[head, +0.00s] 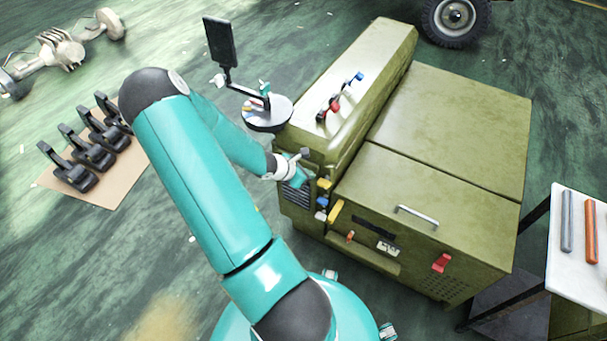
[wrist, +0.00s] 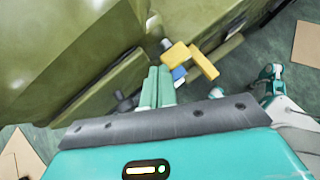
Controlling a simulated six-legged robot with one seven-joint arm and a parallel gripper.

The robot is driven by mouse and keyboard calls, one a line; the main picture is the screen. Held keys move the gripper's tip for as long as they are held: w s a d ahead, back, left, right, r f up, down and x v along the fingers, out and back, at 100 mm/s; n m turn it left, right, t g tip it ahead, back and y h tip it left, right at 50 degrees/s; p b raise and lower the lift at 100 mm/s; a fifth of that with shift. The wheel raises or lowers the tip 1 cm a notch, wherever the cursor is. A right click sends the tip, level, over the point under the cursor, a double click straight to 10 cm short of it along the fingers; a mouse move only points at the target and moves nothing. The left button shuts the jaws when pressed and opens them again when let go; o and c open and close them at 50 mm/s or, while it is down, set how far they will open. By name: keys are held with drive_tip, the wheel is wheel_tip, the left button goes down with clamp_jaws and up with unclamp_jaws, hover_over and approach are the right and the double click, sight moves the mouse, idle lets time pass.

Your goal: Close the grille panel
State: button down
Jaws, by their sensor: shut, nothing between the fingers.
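The olive cabinet (head: 420,190) stands in the middle of the head view. A dark slatted grille (head: 295,197) shows low on the front of its left section, partly covered by my arm's end. I cannot tell from this view how far its panel stands open. My gripper (head: 303,183) is right at this front, beside the yellow and blue parts. In the wrist view my gripper's fingers (wrist: 157,84) are together and empty. An olive panel (wrist: 98,88) lies just left of the fingers there; contact cannot be told.
Yellow (wrist: 203,62) and blue (wrist: 179,73) fittings stick out close to the fingers' right in the wrist view. A round stand with a dark screen (head: 220,42) is beside the cabinet. A white table (head: 580,270) stands at right. The floor at left has black parts on cardboard (head: 115,195).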

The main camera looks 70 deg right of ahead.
drive_tip(key=w+a+r, duration=0.1)
drive_tip(key=a+r, duration=0.6)
drive_tip(key=a, duration=0.1)
drive_tip(key=shift+w+a, duration=0.3)
drive_tip(key=shift+a, duration=0.1)
drive_tip(key=w+a+r+m+t+y, duration=0.1)
drive_tip(key=w+a+r+m+t, duration=0.25)
drive_tip(key=w+a+r, duration=0.45)
drive_tip(key=w+a+r+m+t+y, duration=0.1)
drive_tip(key=w+a+r+m+t, duration=0.1)
drive_tip(key=w+a+r+m, duration=0.55)
drive_tip(key=s+a+r+t+y, duration=0.2)
drive_tip(key=a+r, duration=0.6)
drive_tip(key=a, duration=0.4)
drive_tip(key=s+a+r+t+y, duration=0.3)
drive_tip(key=a+r, duration=0.5)
drive_tip(key=a, duration=0.3)
drive_tip(key=shift+s+a+r, duration=0.25)
drive_tip(key=shift+s+a, duration=0.1)
drive_tip(key=shift+a+n+t, duration=0.2)
drive_tip(key=shift+n+t, duration=0.05)
drive_tip(key=shift+n, duration=0.05)
